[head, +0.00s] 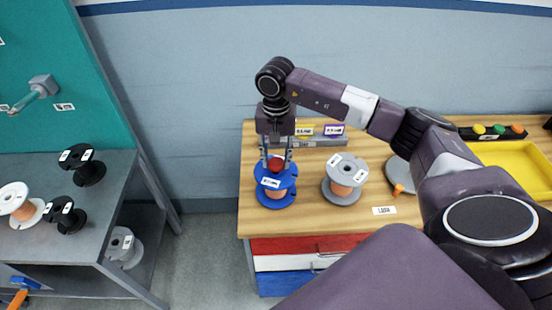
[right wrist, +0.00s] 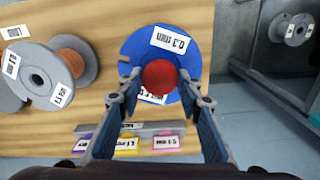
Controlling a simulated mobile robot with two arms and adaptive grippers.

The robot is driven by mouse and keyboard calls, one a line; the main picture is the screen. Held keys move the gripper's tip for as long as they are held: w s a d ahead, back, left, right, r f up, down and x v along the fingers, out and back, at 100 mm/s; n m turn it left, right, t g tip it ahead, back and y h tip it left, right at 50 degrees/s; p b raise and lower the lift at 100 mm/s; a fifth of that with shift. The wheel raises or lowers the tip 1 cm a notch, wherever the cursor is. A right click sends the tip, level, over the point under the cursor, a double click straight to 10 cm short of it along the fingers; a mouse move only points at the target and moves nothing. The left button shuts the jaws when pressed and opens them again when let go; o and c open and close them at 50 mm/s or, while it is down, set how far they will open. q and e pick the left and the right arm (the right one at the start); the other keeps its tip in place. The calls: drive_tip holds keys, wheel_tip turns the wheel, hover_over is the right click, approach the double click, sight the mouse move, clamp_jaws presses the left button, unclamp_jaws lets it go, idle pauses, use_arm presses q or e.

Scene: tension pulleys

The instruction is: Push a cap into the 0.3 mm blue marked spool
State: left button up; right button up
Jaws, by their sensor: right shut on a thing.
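The blue spool (head: 283,202) with copper-coloured wire stands upright at the left end of the wooden table; its label reads 0.3 mm in the right wrist view (right wrist: 136,48). My right gripper (head: 275,158) points down over this spool, its fingers shut on a round red cap (head: 275,165). In the right wrist view the red cap (right wrist: 160,76) sits between the fingertips and covers the middle of the blue flange, hiding the spool's hole. I cannot tell whether the cap touches the spool. My left gripper is not in view.
A grey spool (head: 344,178) stands right of the blue one. Another grey spool (head: 399,172) is partly behind my right arm. A black rack (head: 493,132) with coloured caps and a yellow tray (head: 515,158) are at the right. A grey bench (head: 100,222) with several spools stands left, across a gap.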

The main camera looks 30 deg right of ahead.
drive_tip(key=shift+b, duration=0.3)
idle(0.5)
drive_tip(key=shift+f, duration=0.1)
drive_tip(key=shift+f+b, duration=1.1)
drive_tip(key=shift+f, duration=0.05)
drive_tip(key=shift+r, duration=0.1)
drive_tip(key=shift+s, duration=0.1)
drive_tip(key=o, duration=1)
drive_tip(key=shift+c, duration=0.2)
